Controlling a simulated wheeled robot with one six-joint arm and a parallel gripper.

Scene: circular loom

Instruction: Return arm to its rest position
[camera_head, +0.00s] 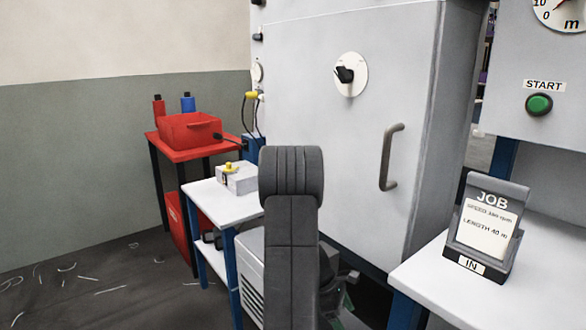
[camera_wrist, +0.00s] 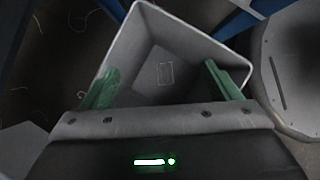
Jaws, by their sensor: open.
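My arm (camera_head: 291,220) stands upright in the middle of the head view, in front of the grey cabinet (camera_head: 395,75). In the wrist view my gripper (camera_wrist: 162,78) has its two green fingers wide apart with nothing between them. Below the fingers is a grey open-topped bin (camera_wrist: 133,42); its inside looks empty apart from a faint rectangular outline on the bottom. In the head view my gripper is mostly hidden behind the arm, with only dark parts showing low beside it.
A white table (camera_head: 205,197) with a grey box (camera_head: 238,178) stands left of the arm. A red table (camera_head: 185,155) holds a red toolbox (camera_head: 189,131). At right a white table (camera_head: 428,277) holds a JOB card stand (camera_head: 486,227). Pale scraps lie on the dark floor (camera_head: 75,275).

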